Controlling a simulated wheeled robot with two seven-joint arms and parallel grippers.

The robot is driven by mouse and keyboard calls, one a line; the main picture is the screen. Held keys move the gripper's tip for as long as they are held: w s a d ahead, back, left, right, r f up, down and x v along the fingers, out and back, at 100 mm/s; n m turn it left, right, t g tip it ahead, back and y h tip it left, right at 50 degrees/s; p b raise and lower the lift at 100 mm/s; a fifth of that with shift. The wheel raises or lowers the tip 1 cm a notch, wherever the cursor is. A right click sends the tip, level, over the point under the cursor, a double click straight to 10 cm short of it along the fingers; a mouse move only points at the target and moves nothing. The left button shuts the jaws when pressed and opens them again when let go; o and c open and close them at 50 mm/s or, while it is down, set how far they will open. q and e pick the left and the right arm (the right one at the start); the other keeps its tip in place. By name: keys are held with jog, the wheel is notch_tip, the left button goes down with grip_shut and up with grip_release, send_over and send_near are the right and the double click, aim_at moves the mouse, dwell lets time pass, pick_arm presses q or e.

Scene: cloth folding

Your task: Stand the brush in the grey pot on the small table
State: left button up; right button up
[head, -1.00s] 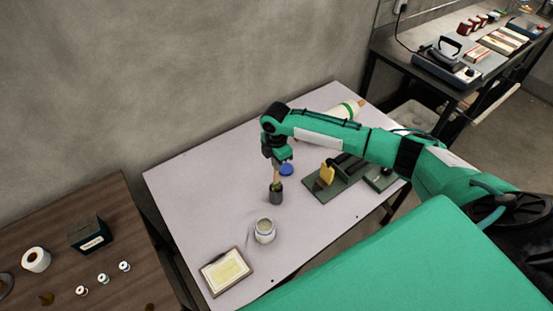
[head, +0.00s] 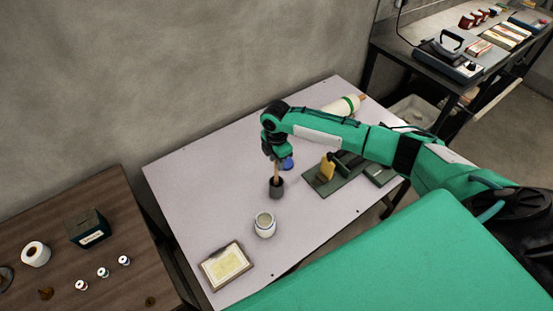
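The brush (head: 277,171) is upright with its light wooden handle showing, and its lower end is inside the dark grey pot (head: 276,189) on the small pale table (head: 200,175). My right gripper (head: 275,155) points down over the pot and is shut on the top of the brush handle. The fingertips are small and partly hidden by the wrist. The bristles are hidden in the pot. My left gripper is not in view.
A whitish jar (head: 264,225) stands in front of the pot, and a framed yellow card (head: 227,266) lies near the front left. A blue round item (head: 288,163) is close to my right gripper. A green board with a yellow piece (head: 326,168) lies to the right.

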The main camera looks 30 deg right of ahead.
notch_tip(320, 180, up, 14)
jog(key=b, duration=0.3)
jog(key=shift+b, duration=0.4)
jog(key=shift+w+f, duration=0.1)
jog(key=shift+f, duration=0.05)
dwell(0.4)
